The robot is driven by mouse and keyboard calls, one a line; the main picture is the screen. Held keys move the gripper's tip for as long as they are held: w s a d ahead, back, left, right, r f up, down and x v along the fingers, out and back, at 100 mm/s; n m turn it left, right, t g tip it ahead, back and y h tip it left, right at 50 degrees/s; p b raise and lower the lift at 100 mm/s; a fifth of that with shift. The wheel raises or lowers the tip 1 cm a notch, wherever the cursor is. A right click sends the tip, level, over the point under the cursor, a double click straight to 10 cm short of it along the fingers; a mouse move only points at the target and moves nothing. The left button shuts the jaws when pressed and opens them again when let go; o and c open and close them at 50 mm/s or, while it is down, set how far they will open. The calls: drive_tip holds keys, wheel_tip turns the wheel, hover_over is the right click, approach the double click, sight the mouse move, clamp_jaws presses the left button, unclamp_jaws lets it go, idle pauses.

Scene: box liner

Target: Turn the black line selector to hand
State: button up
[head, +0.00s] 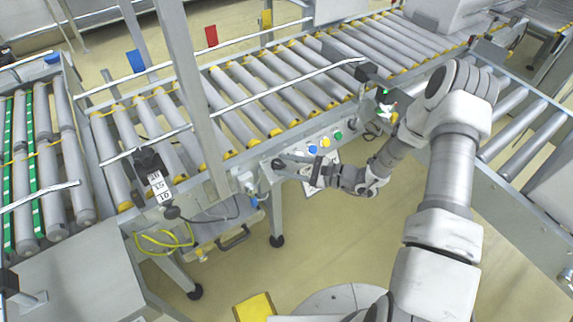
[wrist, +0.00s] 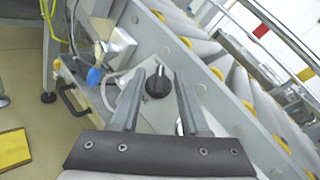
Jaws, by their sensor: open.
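The black line selector (wrist: 158,84) is a round knob with a pale mark, on a grey panel (wrist: 155,118). In the wrist view it shows between the two fingers of my gripper (wrist: 167,86), which is open. The fingers lie to either side of the knob, and I see gaps between them and it. I cannot tell whether the fingertips reach to its depth. In the head view my gripper (head: 283,163) is at the left end of the button panel, and the knob (head: 277,164) is partly hidden there.
Blue, yellow and green buttons (head: 325,142) sit right of the knob on the conveyor's side. The roller conveyor (head: 245,120) runs behind. A grey box with cables (head: 247,182) is just left. A yellow block (head: 254,307) is on the floor. Open floor lies in front.

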drive_tip(key=p+v, duration=0.3)
drive_tip(key=v, duration=1.4)
drive_tip(key=shift+d, duration=0.2)
drive_tip(key=shift+r, duration=0.15)
drive_tip(key=s+a+r+n+g+h, duration=0.3)
drive_tip(key=r+n+g, duration=0.15)
drive_tip(key=r, duration=0.35)
drive_tip(key=s+a+r+n+g+h, duration=0.25)
drive_tip(key=r+n, duration=0.25)
drive_tip(key=r, duration=0.4)
drive_tip(key=s+d+r+n+t+h, duration=0.2)
drive_tip(key=s+r+n+t+h, duration=0.6)
drive_tip(key=s+r, duration=0.55)
wheel_tip(320, 180, up, 20)
drive_tip(key=g+h+p, duration=0.1)
drive_tip(key=p, duration=1.7)
drive_tip(key=shift+w+d+m+g, duration=0.3)
drive_tip(key=shift+w+m+g, duration=0.05)
drive_tip(key=shift+w+g, duration=0.05)
